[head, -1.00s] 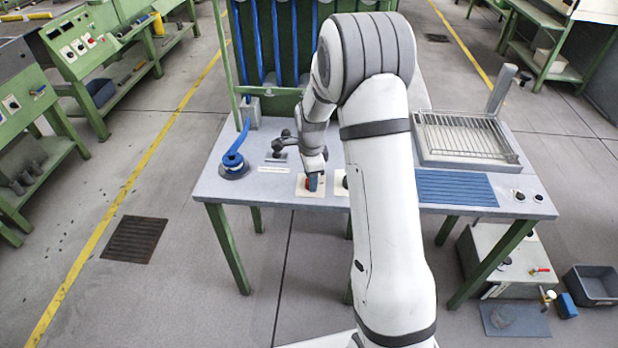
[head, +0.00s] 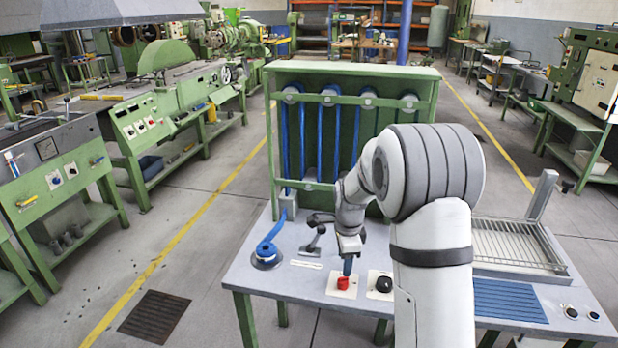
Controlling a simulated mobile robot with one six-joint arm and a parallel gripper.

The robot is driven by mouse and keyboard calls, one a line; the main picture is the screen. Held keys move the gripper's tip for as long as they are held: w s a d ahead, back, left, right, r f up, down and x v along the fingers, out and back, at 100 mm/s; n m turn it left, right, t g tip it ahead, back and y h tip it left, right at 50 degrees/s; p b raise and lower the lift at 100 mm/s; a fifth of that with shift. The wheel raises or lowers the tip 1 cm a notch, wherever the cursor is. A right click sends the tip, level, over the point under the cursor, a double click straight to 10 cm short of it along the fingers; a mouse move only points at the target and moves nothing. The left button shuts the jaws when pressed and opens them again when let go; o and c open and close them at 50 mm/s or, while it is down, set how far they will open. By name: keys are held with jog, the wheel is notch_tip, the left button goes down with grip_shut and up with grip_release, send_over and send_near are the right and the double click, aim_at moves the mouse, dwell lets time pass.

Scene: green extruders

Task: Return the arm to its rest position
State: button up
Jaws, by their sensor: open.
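My white and grey arm reaches over the grey-topped workbench (head: 262,297) in the head view, bent at a large banded joint. My gripper (head: 347,266) points down just above and behind a red button (head: 343,283) on a pale plate. The gripper is open, with nothing seen in it. Its fingers are small here and partly hidden by the wrist. A gap between the gripper and the button is hard to judge.
A black knob (head: 383,285) sits right of the button. A green frame with blue tubes (head: 325,140) stands behind. A wire rack (head: 515,243) and blue ribbed mat (head: 508,300) are right.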

jog(key=s+r+n+t, duration=0.1)
jog(key=s+r+n, duration=0.9)
jog(key=s, duration=0.4)
jog(key=s+r+n+t, duration=0.1)
jog(key=s+r+n, duration=0.2)
jog(key=s+n, duration=0.5)
jog(key=s, duration=0.6)
jog(key=shift+s+a, duration=0.2)
